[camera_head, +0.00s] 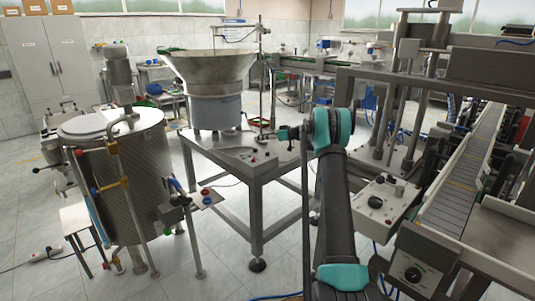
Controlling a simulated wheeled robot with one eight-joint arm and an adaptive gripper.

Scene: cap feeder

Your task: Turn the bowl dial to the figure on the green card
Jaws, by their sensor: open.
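The feeder bowl (209,67), a wide metal cone on a grey drum, stands on a steel table (262,186) left of centre. A low control panel (245,157) with small dark and red knobs sits at the table's front; which knob is the bowl dial, and its figures, are too small to tell. My gripper (284,133) is at the end of my black and teal arm, above the table's right part, pointing left. It is open and empty, apart from the panel. I cannot make out a green card with a readable figure.
A steel tank (126,178) with pipes stands at the left. A control box (376,203) with a dark knob and a conveyor (458,178) are at the right. A machine frame (410,77) rises behind it. Floor (222,262) is clear in front of the table.

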